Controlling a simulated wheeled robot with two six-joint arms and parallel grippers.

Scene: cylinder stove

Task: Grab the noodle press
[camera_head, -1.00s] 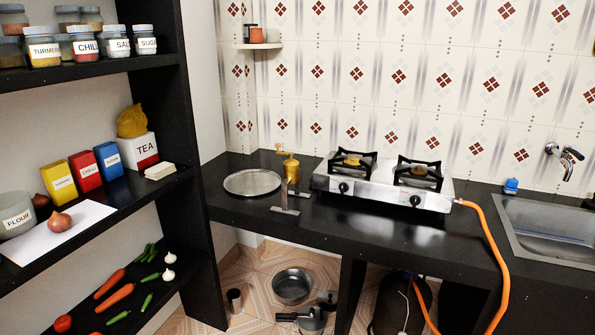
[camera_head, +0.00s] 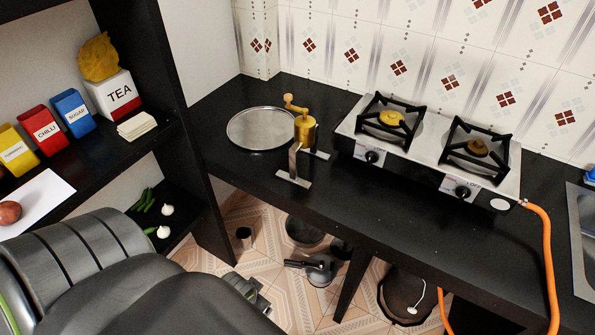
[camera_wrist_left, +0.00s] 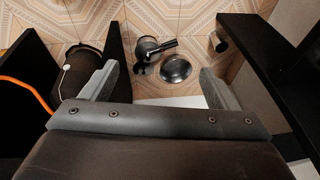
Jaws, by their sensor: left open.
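The noodle press (camera_head: 305,132), a brass-coloured cylinder with a handle on top, stands upright on the black counter in the head view, right of a round steel plate and behind a grey metal stand. My left arm comes in from the lower left, and my left gripper (camera_head: 250,290) shows only partly, low in front of the counter and well short of the press. In the left wrist view, my left gripper (camera_wrist_left: 159,70) has its fingers wide apart with nothing between them. The press is not in that view. My right gripper is not in view.
The steel plate (camera_head: 262,128), grey stand (camera_head: 293,165) and two-burner stove (camera_head: 425,150) surround the press. A dark shelf (camera_head: 170,120) stands at the left. A pressure cooker (camera_head: 320,268) and pan (camera_wrist_left: 175,70) are on the floor. The counter front is mostly clear.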

